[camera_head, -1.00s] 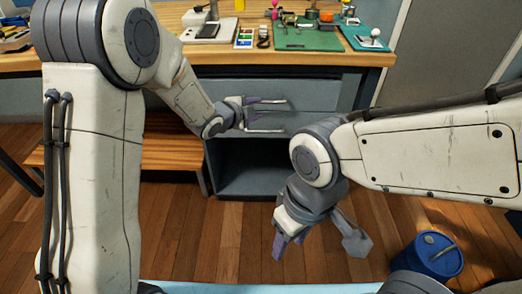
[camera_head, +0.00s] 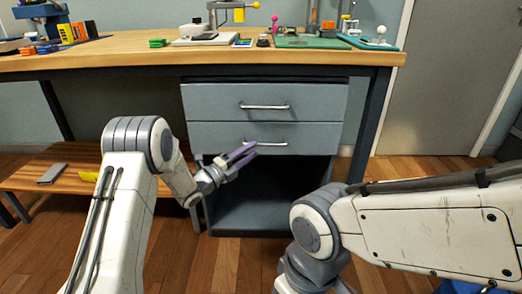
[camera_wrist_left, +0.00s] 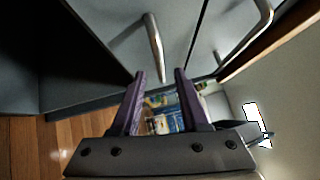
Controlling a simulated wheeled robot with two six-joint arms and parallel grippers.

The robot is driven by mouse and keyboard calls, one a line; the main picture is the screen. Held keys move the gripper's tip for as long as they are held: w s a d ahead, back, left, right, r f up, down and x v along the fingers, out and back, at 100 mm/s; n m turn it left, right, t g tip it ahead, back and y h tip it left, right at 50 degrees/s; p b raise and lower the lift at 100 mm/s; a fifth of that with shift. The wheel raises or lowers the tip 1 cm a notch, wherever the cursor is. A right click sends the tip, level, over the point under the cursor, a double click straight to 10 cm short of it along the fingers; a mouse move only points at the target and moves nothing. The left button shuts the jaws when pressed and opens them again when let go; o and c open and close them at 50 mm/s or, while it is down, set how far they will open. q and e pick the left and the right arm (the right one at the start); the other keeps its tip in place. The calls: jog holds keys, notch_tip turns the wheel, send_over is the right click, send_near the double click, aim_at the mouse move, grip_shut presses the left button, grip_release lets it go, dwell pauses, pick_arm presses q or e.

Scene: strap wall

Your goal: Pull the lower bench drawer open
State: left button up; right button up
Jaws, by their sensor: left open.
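The lower drawer (camera_head: 215,138) is a grey-blue front in the cabinet under the bench and looks flush with the upper drawer. Its handle (camera_head: 265,143) is a silver bar, also in the left wrist view (camera_wrist_left: 153,42). My left gripper (camera_head: 250,151) is open with purple fingers, just in front of the lower drawer near the left end of its handle. In the left wrist view the fingertips (camera_wrist_left: 160,74) lie short of the handle, which stands ahead between them, apparently not gripped. My right gripper is out of view; only its arm shows.
The upper drawer (camera_head: 215,101) with its handle (camera_head: 265,106) is above, and a dark open compartment (camera_head: 270,190) is below. The wooden benchtop (camera_head: 150,62) carries tools and small items. A low wooden shelf (camera_head: 50,178) is at the left. Wooden floor lies in front.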

aim_at(261, 144)
pick_arm(q)
jog(key=b+x, duration=0.1)
jog(key=x, duration=0.4)
jog(key=shift+w+d, duration=0.1)
grip_shut()
dwell(1.3)
